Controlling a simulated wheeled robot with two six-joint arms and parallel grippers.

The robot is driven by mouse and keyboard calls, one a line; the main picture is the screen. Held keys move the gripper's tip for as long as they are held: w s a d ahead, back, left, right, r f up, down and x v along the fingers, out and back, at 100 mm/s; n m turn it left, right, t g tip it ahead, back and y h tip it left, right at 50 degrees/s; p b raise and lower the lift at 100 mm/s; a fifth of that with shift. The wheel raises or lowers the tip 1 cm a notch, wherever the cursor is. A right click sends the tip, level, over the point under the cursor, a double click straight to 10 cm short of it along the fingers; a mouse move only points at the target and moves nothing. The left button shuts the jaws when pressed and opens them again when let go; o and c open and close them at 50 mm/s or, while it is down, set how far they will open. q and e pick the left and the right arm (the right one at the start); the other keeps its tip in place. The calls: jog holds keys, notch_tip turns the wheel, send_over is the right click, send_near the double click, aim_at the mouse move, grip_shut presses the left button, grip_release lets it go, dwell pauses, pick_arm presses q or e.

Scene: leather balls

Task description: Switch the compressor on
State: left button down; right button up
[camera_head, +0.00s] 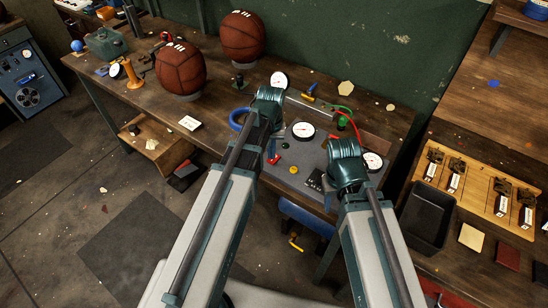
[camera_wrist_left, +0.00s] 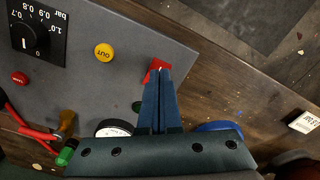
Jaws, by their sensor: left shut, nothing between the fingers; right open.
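The compressor's grey panel (camera_head: 318,166) is set at the workbench's front edge. It carries a red switch (camera_head: 273,160), a yellow button (camera_head: 293,170), a black dial (camera_head: 315,180) and gauges. In the left wrist view, the red switch (camera_wrist_left: 153,66) sits at the tips of my left gripper (camera_wrist_left: 164,72), partly hidden by them; I cannot tell if they touch. The yellow button (camera_wrist_left: 104,51) reads "OUT". My left gripper (camera_head: 271,149) is shut and empty. My right gripper (camera_head: 346,168) is open over the panel's right part, its fingers mostly hidden.
Two brown leather balls (camera_head: 181,68) (camera_head: 242,36) stand on the bench to the left. A blue ring (camera_head: 238,119) lies left of the panel. A red hose and green fitting (camera_head: 343,122) are behind it. A black tray (camera_head: 428,215) is on the right bench.

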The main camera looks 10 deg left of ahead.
aim_at(272, 161)
pick_arm(q)
jog(key=shift+f+b, duration=0.9)
jog(key=shift+b, duration=0.05)
pick_arm(e)
jog(key=shift+f, duration=0.95)
pick_arm(q)
jog(key=shift+r, duration=0.15)
pick_arm(e)
jog(key=shift+r, duration=0.2)
pick_arm(q)
notch_tip(272, 161, up, 7)
jog(key=p, duration=0.7)
pick_arm(e)
notch_tip(272, 161, up, 7)
jog(key=shift+f, duration=0.15)
